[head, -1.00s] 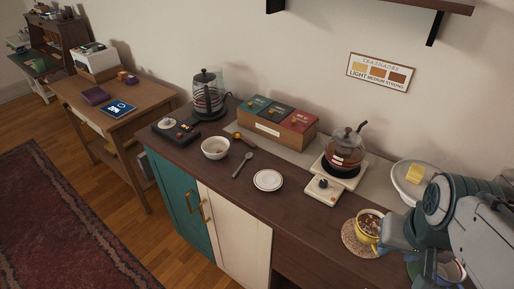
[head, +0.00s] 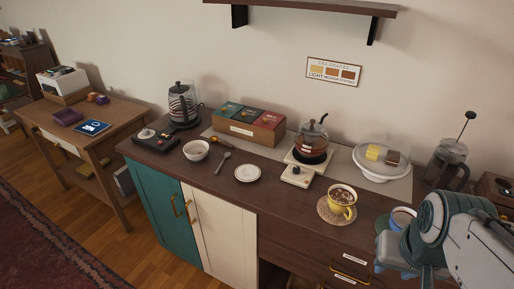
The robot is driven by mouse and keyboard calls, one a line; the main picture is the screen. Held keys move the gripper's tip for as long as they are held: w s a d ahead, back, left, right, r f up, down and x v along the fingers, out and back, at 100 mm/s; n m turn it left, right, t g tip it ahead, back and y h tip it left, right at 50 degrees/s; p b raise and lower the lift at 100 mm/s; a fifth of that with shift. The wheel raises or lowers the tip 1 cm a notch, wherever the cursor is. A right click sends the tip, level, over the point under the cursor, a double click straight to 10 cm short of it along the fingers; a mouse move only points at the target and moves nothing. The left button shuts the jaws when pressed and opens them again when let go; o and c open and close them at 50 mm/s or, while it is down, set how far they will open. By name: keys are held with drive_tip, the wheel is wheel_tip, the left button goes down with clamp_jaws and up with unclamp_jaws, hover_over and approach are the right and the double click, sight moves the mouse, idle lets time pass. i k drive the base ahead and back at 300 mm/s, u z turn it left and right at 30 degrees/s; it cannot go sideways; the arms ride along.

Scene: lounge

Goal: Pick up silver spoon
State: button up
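The silver spoon (head: 223,162) lies on the dark wooden counter (head: 275,190), between a white bowl (head: 196,150) and a small white saucer (head: 248,173). Nothing covers it. My arm reaches in at the lower right of the head view, far to the right of the spoon. The gripper's fingers do not show clearly, so I cannot see whether it is open or shut.
A brass-coloured scoop (head: 221,141) lies behind the spoon. A tea box (head: 245,126), a kettle (head: 183,103) and a glass teapot (head: 312,142) stand toward the wall.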

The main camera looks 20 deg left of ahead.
sight(227, 155)
drive_tip(key=z, duration=2.75)
drive_tip(key=k, duration=1.95)
drive_tip(key=u, duration=1.95)
drive_tip(key=i, duration=0.95)
